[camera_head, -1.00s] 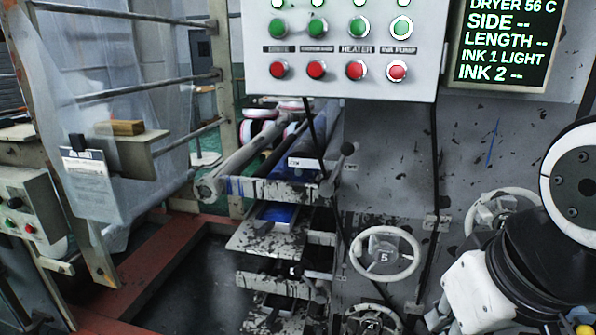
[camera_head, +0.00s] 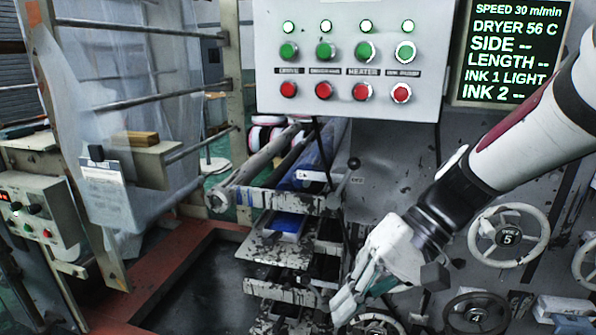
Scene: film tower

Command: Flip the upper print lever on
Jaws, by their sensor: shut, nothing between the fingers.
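The upper print lever (camera_head: 346,178) is a short grey rod with a black ball knob, at the right end of the upper roller bracket. It tilts up and to the right. A small white label sits by it, too small to read. My gripper (camera_head: 345,308) is shut and empty, pointing down and left. It is below the lever and apart from it, in front of the lower right part of the print stack.
A control panel (camera_head: 350,60) with green and red buttons hangs above the lever. Handwheel 5 (camera_head: 508,239) and handwheel 4 (camera_head: 476,314) are right of my gripper. A blue-inked tray (camera_head: 288,227) lies under the upper rollers. A red floor frame (camera_head: 178,268) borders the dark floor at left.

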